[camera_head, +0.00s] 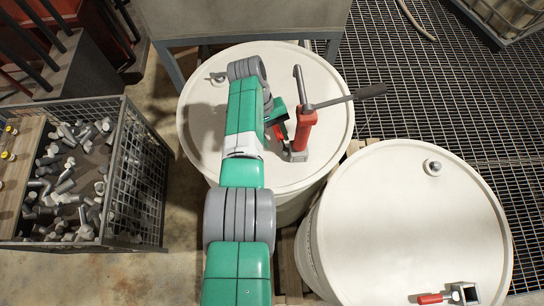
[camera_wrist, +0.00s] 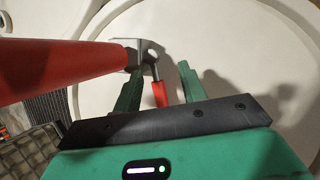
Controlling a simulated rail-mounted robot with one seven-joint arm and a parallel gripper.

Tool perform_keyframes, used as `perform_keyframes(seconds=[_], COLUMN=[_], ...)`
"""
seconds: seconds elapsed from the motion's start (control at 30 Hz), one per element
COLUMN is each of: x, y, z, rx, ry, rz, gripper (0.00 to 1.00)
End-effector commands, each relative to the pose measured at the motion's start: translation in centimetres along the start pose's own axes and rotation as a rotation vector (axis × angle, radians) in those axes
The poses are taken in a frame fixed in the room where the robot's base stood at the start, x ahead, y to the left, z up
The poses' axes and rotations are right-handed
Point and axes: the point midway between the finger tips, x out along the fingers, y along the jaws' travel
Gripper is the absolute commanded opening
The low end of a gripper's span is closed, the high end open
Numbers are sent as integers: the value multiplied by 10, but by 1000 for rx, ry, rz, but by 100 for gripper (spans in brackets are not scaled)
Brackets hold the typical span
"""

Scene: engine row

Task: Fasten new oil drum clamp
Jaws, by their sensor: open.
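A clamp with a short red handle (camera_wrist: 159,95) and a grey metal head (camera_wrist: 148,50) sits at the foot of a red hand pump (camera_head: 304,131) on the far white drum (camera_head: 205,145). My gripper (camera_wrist: 160,72) is open, low over that drum lid and just left of the pump in the head view. In the wrist view the red handle lies between its two green fingers, with a gap to the right finger. Contact with the left finger cannot be told. The pump's red body (camera_wrist: 55,72) fills the left of the wrist view.
The pump's long dark lever (camera_head: 350,97) sticks out to the right. A nearer white drum (camera_head: 400,225) carries a bung (camera_head: 433,167) and another red-handled metal clamp (camera_head: 464,293). A wire crate (camera_head: 130,190) of metal parts stands left. Metal grating (camera_head: 440,90) lies at right.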

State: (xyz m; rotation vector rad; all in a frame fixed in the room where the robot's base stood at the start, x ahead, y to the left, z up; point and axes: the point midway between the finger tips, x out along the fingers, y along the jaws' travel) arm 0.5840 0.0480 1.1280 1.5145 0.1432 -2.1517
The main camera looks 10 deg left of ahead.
Motion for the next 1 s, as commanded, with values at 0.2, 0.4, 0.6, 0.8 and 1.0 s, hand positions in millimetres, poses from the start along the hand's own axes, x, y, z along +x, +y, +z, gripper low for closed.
perform_keyframes(seconds=[0.2, 0.4, 0.6, 0.8, 1.0], x=[6, 15, 20, 21, 21], y=[-14, -27, -36, -38, -38], z=[36, 68, 89, 94, 94], rx=[0, -1, -1, -1, -1], ry=[-1, -1, 0, 1, 1], rz=[1, 1, 0, 0, 0], gripper=[41, 41, 41, 41, 41])
